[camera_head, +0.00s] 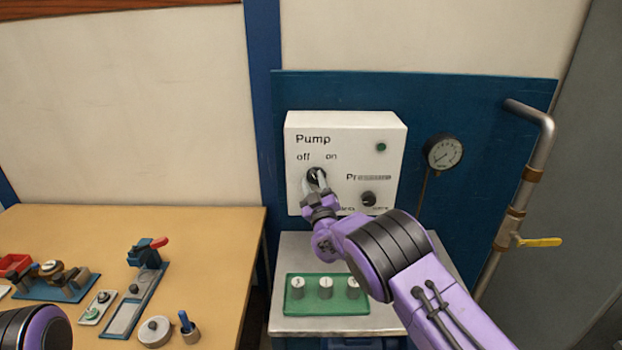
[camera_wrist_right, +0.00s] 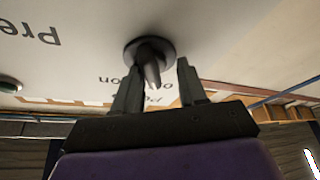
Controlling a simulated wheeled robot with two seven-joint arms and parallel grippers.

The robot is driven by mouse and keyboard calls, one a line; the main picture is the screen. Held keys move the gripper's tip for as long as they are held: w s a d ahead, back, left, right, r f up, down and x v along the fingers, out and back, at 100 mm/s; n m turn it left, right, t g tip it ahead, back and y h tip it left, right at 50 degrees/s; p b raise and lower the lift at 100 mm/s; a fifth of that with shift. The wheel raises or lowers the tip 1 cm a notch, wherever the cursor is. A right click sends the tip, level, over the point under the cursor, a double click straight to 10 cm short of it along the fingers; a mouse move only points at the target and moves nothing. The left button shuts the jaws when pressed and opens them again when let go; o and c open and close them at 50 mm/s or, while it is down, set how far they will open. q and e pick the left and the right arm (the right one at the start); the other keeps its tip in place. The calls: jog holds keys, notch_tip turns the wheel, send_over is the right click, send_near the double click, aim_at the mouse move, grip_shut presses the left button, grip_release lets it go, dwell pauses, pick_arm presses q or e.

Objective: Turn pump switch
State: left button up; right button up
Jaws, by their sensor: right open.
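The pump switch (camera_head: 317,173) is a round black knob under the words "off" and "on" on a white control box (camera_head: 345,128). My right gripper (camera_head: 317,183) is at the knob, and its fingers partly cover it, so its pointing direction is hard to read. In the right wrist view the knob (camera_wrist_right: 150,50) has a raised grip bar. My right gripper (camera_wrist_right: 157,78) is open there, one finger on each side of the bar, with a visible gap at least on the right side. My left gripper is out of view.
A second black knob (camera_head: 368,198) sits lower right on the box, below a green lamp (camera_head: 381,147). A gauge (camera_head: 443,152) and a pipe with a yellow valve handle (camera_head: 540,242) stand right. A green tray (camera_head: 300,308) with weights lies below. Parts cover the wooden table (camera_head: 215,240).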

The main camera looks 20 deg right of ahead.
jog(key=shift+s+d, duration=0.15)
jog(key=shift+d, duration=0.2)
jog(key=shift+d+f, duration=0.1)
jog(key=shift+d, duration=0.1)
grip_shut()
